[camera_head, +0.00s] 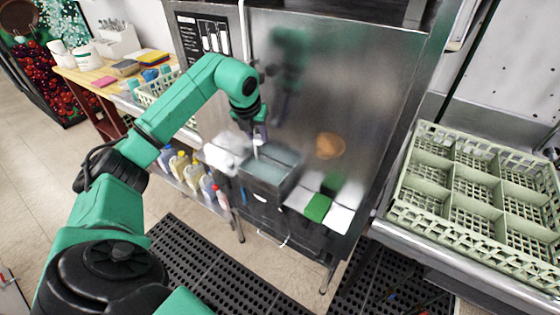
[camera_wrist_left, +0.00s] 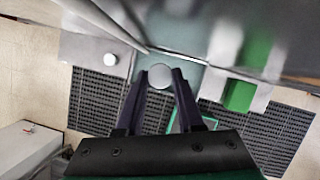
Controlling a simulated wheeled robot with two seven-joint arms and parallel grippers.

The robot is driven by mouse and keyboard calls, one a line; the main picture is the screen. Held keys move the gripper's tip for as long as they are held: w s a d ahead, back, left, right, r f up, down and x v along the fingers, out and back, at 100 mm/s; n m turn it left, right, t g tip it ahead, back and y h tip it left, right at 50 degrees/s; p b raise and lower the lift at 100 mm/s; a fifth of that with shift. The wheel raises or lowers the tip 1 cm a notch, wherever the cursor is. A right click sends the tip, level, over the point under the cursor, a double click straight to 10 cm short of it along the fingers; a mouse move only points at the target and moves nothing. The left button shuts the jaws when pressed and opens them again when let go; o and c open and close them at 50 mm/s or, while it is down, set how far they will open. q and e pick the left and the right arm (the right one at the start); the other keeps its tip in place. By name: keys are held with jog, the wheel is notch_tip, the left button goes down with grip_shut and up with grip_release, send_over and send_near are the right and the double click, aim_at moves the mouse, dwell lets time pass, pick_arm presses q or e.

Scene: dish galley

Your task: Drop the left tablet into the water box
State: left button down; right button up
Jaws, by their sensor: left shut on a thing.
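My left gripper (camera_head: 257,138) points down over the water box (camera_head: 268,180), a dark open box with pale blue-grey water in it. In the left wrist view the gripper (camera_wrist_left: 160,78) is shut on a round white tablet (camera_wrist_left: 159,75), held between its fingertips. The tablet appears above the box's water (camera_wrist_left: 195,72), apart from it. A second round white tablet (camera_wrist_left: 110,59) lies on a pale board left of the box. My right gripper is not in view.
A green block (camera_head: 318,207) sits on a white board right of the box. A metal panel (camera_head: 340,80) rises close behind. Several bottles (camera_head: 193,176) stand on a lower shelf to the left. A green divided rack (camera_head: 470,195) is at the right.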

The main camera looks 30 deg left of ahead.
pick_arm(q)
jog(key=shift+w+a+r+n, duration=0.2)
jog(key=shift+w+n, duration=0.1)
jog(key=shift+w, duration=0.25)
jog(key=shift+s, duration=0.3)
jog(key=f+b, duration=0.2)
jog(key=s+f+b, duration=0.1)
jog(key=f+b, duration=0.2)
jog(key=shift+f, duration=0.15)
jog(key=c, duration=0.8)
grip_release()
jog(key=shift+s, duration=0.2)
jog(key=shift+c, duration=0.2)
jog(key=o, duration=0.4)
jog(key=shift+w, duration=0.1)
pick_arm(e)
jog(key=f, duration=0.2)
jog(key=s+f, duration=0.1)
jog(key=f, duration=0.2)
